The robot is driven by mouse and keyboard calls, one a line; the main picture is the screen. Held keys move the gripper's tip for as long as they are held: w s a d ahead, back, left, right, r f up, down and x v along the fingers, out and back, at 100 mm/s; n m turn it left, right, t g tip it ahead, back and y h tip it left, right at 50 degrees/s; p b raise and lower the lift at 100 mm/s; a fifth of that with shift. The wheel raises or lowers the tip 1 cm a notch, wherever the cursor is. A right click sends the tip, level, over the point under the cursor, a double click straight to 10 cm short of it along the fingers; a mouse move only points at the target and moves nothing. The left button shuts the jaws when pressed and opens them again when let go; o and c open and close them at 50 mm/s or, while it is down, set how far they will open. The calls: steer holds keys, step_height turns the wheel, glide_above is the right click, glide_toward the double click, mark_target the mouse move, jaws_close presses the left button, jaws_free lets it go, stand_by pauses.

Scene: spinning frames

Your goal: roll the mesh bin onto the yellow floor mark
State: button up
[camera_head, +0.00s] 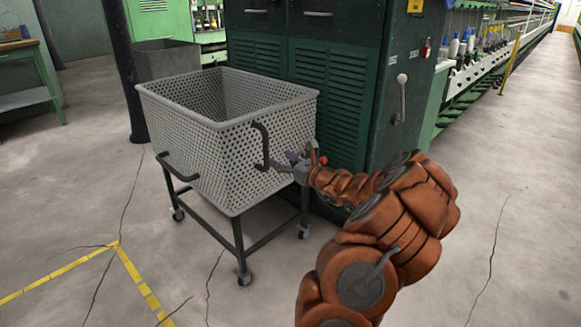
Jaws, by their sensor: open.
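The mesh bin (203,155) is a grey perforated tub on a dark wheeled frame, upright and empty as far as I can see inside. It has a black handle (263,147) on its right face and another bar handle (176,167) on its left face. My gripper (283,162) is open beside the right handle, close to the mesh; I cannot tell whether it touches the handle. The yellow floor mark (120,243) shows as a corner of worn tape at the lower left, in front of the bin. The bin's casters stand outside its visible lines.
A green machine cabinet (335,95) stands close behind the bin. A dark post (120,70) and a grey container (165,60) are behind it to the left. A workbench (28,75) is at far left. Cracked floor is open at the front and right.

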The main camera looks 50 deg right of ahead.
mark_target(268, 152)
steer(key=w, duration=0.4)
steer(key=shift+w+r, duration=0.15)
steer(key=shift+r, duration=0.05)
steer(key=shift+w+f+p, duration=0.15)
steer(key=shift+w+p, duration=0.6)
steer(key=shift+w, duration=0.9)
steer(key=shift+d, duration=0.1)
jaws_close()
